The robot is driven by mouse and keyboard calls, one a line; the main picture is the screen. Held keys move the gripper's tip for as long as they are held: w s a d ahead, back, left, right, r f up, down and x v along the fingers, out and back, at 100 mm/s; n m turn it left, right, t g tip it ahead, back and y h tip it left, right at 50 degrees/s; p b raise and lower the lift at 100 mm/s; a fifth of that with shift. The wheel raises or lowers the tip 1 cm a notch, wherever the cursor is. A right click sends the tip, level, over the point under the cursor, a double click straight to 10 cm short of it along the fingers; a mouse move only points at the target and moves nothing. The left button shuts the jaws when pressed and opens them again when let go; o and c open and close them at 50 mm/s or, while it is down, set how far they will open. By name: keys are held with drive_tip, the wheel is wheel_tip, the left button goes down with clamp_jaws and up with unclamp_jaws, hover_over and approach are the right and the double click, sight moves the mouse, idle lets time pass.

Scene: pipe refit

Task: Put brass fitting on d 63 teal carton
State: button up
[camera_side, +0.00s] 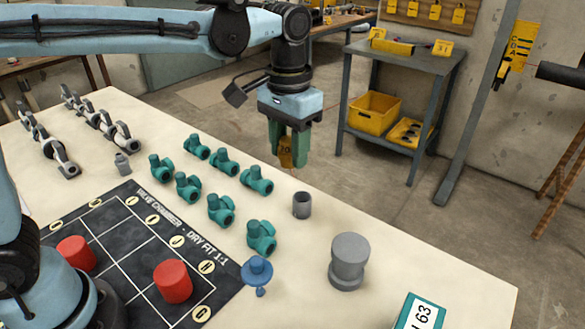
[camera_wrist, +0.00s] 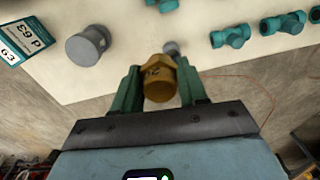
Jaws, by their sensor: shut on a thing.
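My gripper (camera_side: 289,150) is shut on the brass fitting (camera_side: 286,152) and holds it in the air by the table's far edge. In the wrist view the brass fitting (camera_wrist: 159,78) sits between the two green fingers of my gripper (camera_wrist: 160,88). The teal carton (camera_side: 420,312) lies at the near right of the table, cut off by the frame's lower edge, with a white label reading 63. In the wrist view the carton (camera_wrist: 22,40) is at the upper left, with "d 63" on it. My gripper is well apart from the carton.
A grey cylindrical part (camera_side: 348,262) and a small grey sleeve (camera_side: 302,205) stand between my gripper and the carton. Several teal valves (camera_side: 221,208) stand to the left. A blue part (camera_side: 257,270) and red cylinders (camera_side: 173,281) are on or near the black mat (camera_side: 135,250).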

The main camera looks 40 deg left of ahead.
drive_tip(key=d+m, duration=0.3)
drive_tip(key=d, duration=1.1)
drive_tip(key=m, duration=0.3)
approach(422, 320)
drive_tip(key=shift+f, duration=2.95)
drive_tip(key=shift+f, duration=0.15)
drive_tip(key=o, duration=1.1)
